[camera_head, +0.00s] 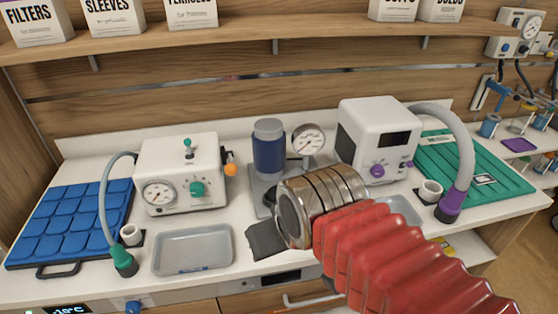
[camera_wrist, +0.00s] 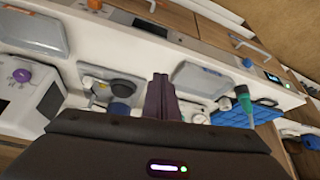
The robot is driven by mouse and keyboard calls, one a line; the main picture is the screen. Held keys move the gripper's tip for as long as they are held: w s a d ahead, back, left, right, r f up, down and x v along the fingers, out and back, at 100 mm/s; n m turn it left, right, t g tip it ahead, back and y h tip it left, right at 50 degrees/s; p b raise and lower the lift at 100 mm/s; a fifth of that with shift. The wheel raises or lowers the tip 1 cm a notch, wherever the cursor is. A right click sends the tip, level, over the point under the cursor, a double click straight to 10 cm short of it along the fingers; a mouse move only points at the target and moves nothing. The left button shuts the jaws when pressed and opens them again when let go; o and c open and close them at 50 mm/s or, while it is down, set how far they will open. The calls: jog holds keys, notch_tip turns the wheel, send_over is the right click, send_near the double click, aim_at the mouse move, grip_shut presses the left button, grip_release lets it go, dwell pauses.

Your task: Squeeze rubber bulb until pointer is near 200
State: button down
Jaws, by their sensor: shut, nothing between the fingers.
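A round white dial gauge (camera_head: 308,138) stands behind a dark blue cylinder with a grey cap (camera_head: 269,150) on a grey base. Its pointer is too small to read. In the wrist view, a black rounded thing (camera_wrist: 125,87), possibly the rubber bulb, lies on the base by the blue cylinder (camera_wrist: 120,111).
A white box with dial and teal knob (camera_head: 182,172) stands left, a white box with purple knob (camera_head: 377,138) right. A grey tray (camera_head: 193,250), blue pad (camera_head: 70,225) and green mat (camera_head: 470,165) lie around. A shelf (camera_head: 250,45) hangs above.

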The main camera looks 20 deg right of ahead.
jog(key=shift+r, duration=0.3)
dwell(0.5)
jog(key=r, duration=0.5)
jog(key=shift+a+r, duration=0.2)
jog(key=shift+r, duration=0.2)
dwell(0.3)
notch_tip(320, 180, down, 6)
jog(key=shift+d+f, duration=0.15)
jog(key=shift+f, duration=0.05)
dwell(1.0)
